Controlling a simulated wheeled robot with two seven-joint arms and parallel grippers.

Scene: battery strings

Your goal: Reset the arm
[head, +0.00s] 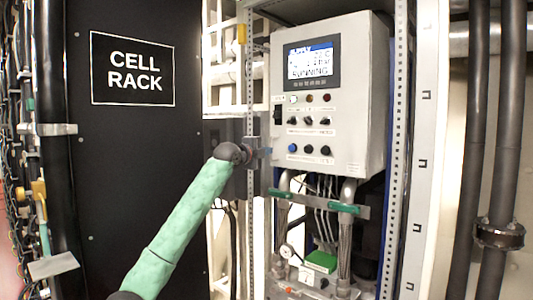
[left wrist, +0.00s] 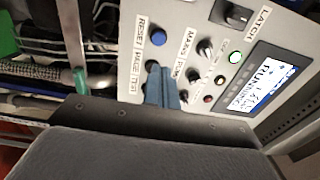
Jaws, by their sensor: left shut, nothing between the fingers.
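A grey control box (head: 350,130) with a lit screen (head: 310,63) reading "RUNNING" stands in the rack. Its face carries rows of small lamps, black knobs and a blue button (head: 292,148). My left arm in a green sleeve reaches up to the box's left side, with my left gripper (head: 267,153) just left of the lower knob row. In the left wrist view, my left gripper (left wrist: 162,85) has its blue-grey fingers together and empty, in front of the panel below the blue button (left wrist: 158,37). Whether the fingertips touch the panel cannot be told. My right gripper is not in view.
A black cabinet (head: 135,180) marked "CELL RACK" stands at the left. Pipes and cables (head: 320,205) with green fittings hang under the control box. A perforated metal post (head: 395,150) runs along the box's right side. Dark vertical pipes (head: 508,130) stand at the far right.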

